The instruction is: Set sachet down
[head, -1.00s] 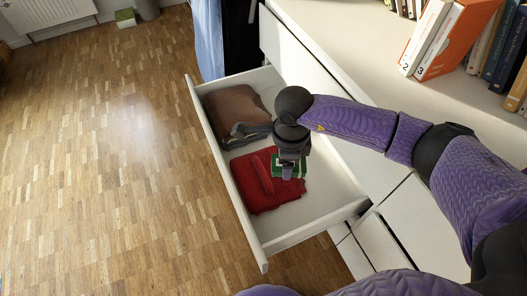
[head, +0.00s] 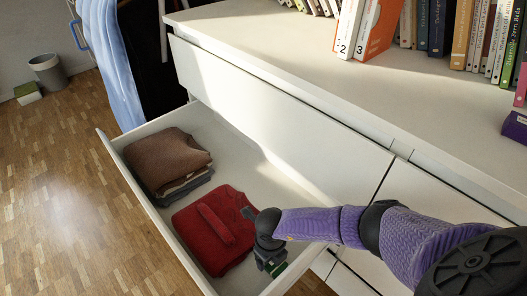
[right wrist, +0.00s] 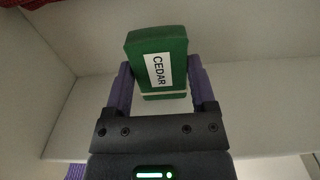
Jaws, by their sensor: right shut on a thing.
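The green sachet (right wrist: 157,48) with a white "CEDAR" label is held between the two purple fingers of my right gripper (right wrist: 160,78) in the right wrist view. In the head view my right gripper (head: 272,262) is at the near right end of the open drawer (head: 262,166), beside the red garment. Only a bit of green of the sachet (head: 278,269) shows there, and I cannot tell whether it touches the drawer floor. A folded red garment (head: 205,248) and a brown folded garment (head: 165,160) on grey ones lie in the drawer. My left gripper is out of view.
Bare drawer floor lies behind the garments, along the dresser front. A grey bin (head: 48,72) stands far left on the wooden floor.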

